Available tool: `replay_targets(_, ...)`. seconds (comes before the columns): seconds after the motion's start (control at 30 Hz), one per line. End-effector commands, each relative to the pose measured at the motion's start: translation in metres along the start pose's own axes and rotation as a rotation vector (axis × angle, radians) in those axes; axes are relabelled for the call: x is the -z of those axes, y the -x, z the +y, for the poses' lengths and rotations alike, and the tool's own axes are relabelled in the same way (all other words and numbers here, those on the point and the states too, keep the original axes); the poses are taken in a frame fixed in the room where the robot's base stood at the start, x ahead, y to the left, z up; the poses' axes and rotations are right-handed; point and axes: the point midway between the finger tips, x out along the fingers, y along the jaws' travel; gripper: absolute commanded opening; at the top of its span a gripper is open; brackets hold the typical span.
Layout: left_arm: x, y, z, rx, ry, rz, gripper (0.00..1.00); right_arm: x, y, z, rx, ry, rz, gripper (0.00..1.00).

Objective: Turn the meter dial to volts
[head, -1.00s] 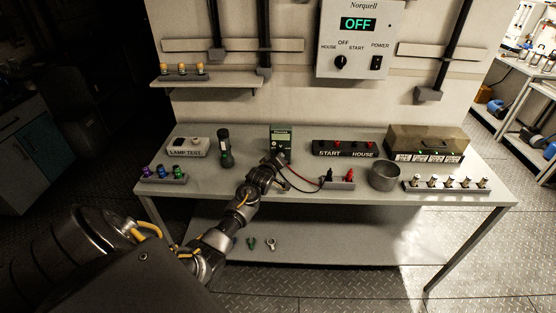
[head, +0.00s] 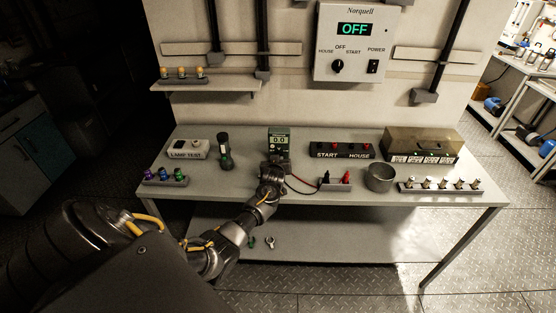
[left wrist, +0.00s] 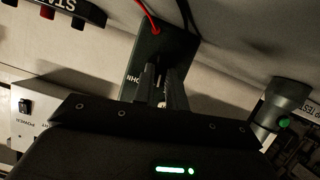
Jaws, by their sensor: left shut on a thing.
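The meter (head: 278,137) stands on the bench, a small dark green box with a lit display (head: 279,141) that seems to read 0.0. My left gripper (head: 274,163) is at the lower front of the meter, shut on its dial. In the left wrist view the meter (left wrist: 150,48) fills the top middle, with a red lead on it and an OHM mark beside the fingers (left wrist: 163,88). The dial is hidden by the fingers, so its pointer cannot be read. My right gripper is not in view.
A lead holder (head: 335,187) with a black and a red probe is right of the meter, beside a metal cup (head: 380,177). The START/HOUSE block (head: 342,150) is behind right. The wall panel (head: 355,45) reads OFF.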

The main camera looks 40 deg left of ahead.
Motion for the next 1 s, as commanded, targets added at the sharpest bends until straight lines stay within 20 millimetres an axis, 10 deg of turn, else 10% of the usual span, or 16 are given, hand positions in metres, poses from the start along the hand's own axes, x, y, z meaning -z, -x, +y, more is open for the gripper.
replay_targets(0.87,0.0005,-0.0002,0.0022,0.059,-0.144,0.001,0.0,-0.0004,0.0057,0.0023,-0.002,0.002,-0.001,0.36)
replay_targets(0.9,0.0005,-0.0002,0.0022,0.059,-0.144,0.001,0.18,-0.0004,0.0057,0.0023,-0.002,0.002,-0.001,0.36)
replay_targets(1.0,0.0004,-0.0002,0.0021,0.059,-0.144,0.001,0.32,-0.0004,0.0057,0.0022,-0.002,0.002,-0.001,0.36)
